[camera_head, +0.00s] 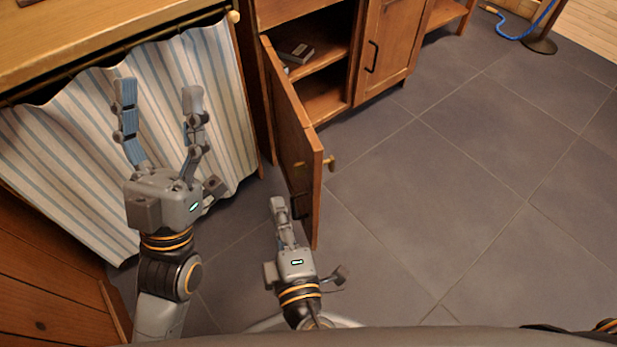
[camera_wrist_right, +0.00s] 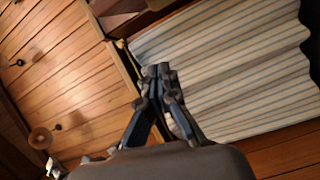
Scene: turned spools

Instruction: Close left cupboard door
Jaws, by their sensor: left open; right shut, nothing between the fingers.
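The left cupboard door (camera_head: 291,125) is wooden and stands wide open in the head view, swung out from the cupboard's left side. A brass-coloured latch (camera_head: 330,163) sticks out from its right face, and a dark handle (camera_head: 300,206) shows on its left face. My right gripper (camera_head: 278,203) is shut and empty just left of the door's free end; whether it touches the door I cannot tell. Its closed fingers (camera_wrist_right: 161,70) also show in the right wrist view. My left gripper (camera_head: 158,90) is open and empty in front of the striped curtain.
The right cupboard door (camera_head: 382,48) is closed. A small grey object (camera_head: 297,52) lies on a shelf inside the open cupboard. The striped curtain (camera_head: 60,150) hangs left under a wooden counter (camera_head: 90,35). The tiled floor (camera_head: 470,180) right of the door is clear.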

